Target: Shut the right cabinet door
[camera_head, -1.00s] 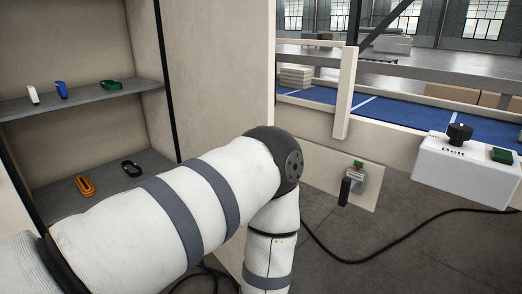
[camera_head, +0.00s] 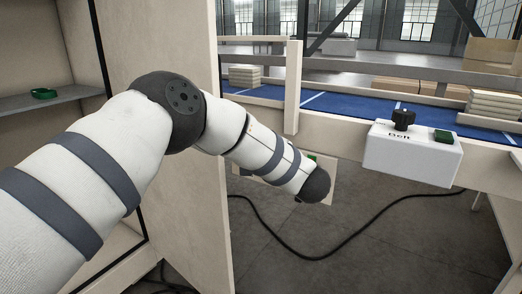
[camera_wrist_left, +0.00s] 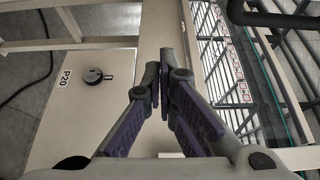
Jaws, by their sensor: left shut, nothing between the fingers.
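The cabinet's right door appears to be the large beige panel (camera_head: 165,45) in the head view. It stands open, swung out from the cabinet's dark edge, and my left arm hides much of its lower part. My left arm passes in front of the panel and reaches beyond its free edge. My left gripper is out of sight in the head view. In the left wrist view my left gripper (camera_wrist_left: 158,68) is shut and empty, its fingertips over a beige strip (camera_wrist_left: 164,20). I cannot tell whether they touch it. My right gripper is in neither view.
The cabinet shelf (camera_head: 65,101) holds a green item (camera_head: 44,94). Right of the door are a white belt control box (camera_head: 410,155), a blue conveyor (camera_head: 350,107) and a black floor cable (camera_head: 300,255). The wrist view shows a P20 panel with a knob (camera_wrist_left: 94,75) and metal mesh (camera_wrist_left: 222,70).

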